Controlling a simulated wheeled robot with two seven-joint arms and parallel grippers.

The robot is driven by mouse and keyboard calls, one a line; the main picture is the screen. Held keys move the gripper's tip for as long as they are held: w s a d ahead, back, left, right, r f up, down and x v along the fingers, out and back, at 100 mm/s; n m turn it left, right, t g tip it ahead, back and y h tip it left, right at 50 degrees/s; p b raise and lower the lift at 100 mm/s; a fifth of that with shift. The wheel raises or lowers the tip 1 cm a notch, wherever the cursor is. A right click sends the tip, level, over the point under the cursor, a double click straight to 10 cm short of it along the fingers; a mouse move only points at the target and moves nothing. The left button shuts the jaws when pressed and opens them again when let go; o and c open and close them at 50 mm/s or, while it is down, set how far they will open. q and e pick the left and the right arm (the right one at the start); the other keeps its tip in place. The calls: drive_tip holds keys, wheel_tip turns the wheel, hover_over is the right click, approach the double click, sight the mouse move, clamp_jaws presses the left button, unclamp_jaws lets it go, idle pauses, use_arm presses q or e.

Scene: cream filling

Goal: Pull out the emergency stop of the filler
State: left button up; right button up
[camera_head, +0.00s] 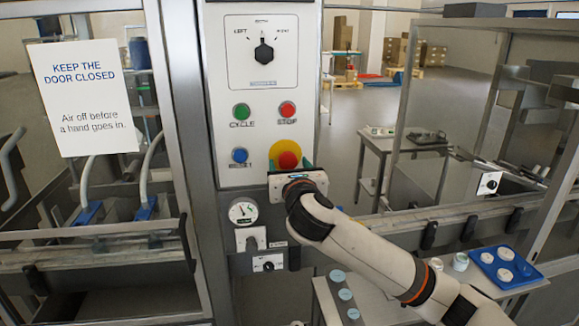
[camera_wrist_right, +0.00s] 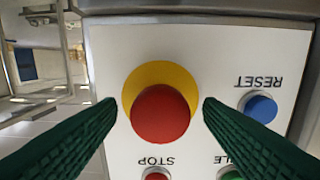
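The emergency stop is a red mushroom button (camera_head: 287,160) on a yellow disc, low on the right side of the pale control panel (camera_head: 225,110). In the right wrist view the red button (camera_wrist_right: 160,114) sits in the middle, in front of its yellow disc (camera_wrist_right: 150,75). My right gripper (camera_head: 290,168) is at the button from below. Its two green fingers (camera_wrist_right: 159,108) stand open, one on each side of the button, with a visible gap on both sides. My left gripper is not in view.
Near the button are the blue RESET button (camera_head: 240,155), red STOP button (camera_head: 287,110) and green CYCLE button (camera_head: 241,111). A selector knob (camera_head: 263,53) sits above. A gauge (camera_head: 243,211) is below. A blue tray (camera_head: 506,267) with white lids lies at lower right.

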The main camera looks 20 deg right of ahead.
drive_tip(key=shift+s+a+f, duration=0.1)
drive_tip(key=shift+s, duration=0.2)
drive_tip(key=b+v, duration=0.4)
drive_tip(key=v, duration=0.7)
drive_tip(key=shift+s, duration=0.2)
